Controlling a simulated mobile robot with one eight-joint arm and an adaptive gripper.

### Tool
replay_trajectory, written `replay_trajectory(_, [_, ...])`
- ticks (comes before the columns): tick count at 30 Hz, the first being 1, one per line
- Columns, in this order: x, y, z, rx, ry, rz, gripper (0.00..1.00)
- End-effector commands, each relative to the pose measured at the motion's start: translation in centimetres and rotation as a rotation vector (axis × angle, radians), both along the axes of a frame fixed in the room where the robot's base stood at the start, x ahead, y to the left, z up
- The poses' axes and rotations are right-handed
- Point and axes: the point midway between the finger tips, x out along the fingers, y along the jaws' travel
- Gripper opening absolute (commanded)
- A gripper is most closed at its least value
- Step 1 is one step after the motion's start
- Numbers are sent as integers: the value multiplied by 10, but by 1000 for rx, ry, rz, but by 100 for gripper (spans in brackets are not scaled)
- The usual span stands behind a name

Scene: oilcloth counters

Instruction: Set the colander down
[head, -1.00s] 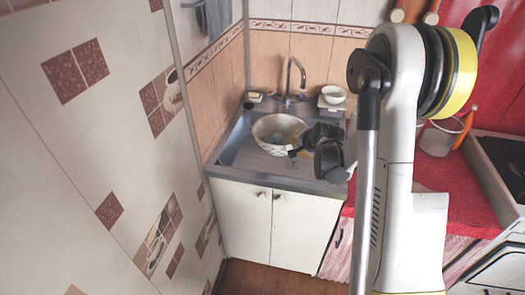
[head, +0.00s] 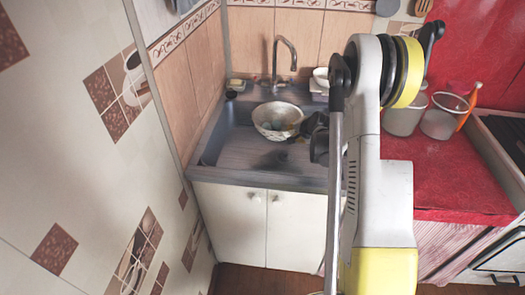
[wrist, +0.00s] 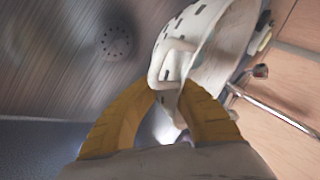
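The pale, perforated colander (head: 277,120) is over the sink basin in the head view, in front of the faucet. A dark shadow lies on the basin below it, and it looks raised off the bottom. In the wrist view the colander (wrist: 206,48) appears on its side, its small handle between the two yellow fingers. My gripper (wrist: 172,92) is shut on that handle. In the head view my gripper (head: 312,133) is dark, at the colander's right side and partly behind my arm. Something yellowish shows inside the colander, too small to name.
The metal sink (head: 230,165) has a drain (wrist: 113,42), seen bare in the wrist view. The faucet (head: 293,55) stands behind the colander. A white bowl (head: 321,76) is at the back right, and clear containers (head: 440,120) stand on the red counter (head: 445,180).

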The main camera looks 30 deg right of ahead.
Motion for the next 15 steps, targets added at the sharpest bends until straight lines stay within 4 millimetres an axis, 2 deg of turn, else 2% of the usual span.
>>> replay_trajectory(1, [7, 12, -11, -1, 1, 5, 0])
replay_trajectory(9, [38, 64, -47, -1, 1, 5, 0])
replay_trajectory(15, [48, 80, -57, 1, 0, 1, 0])
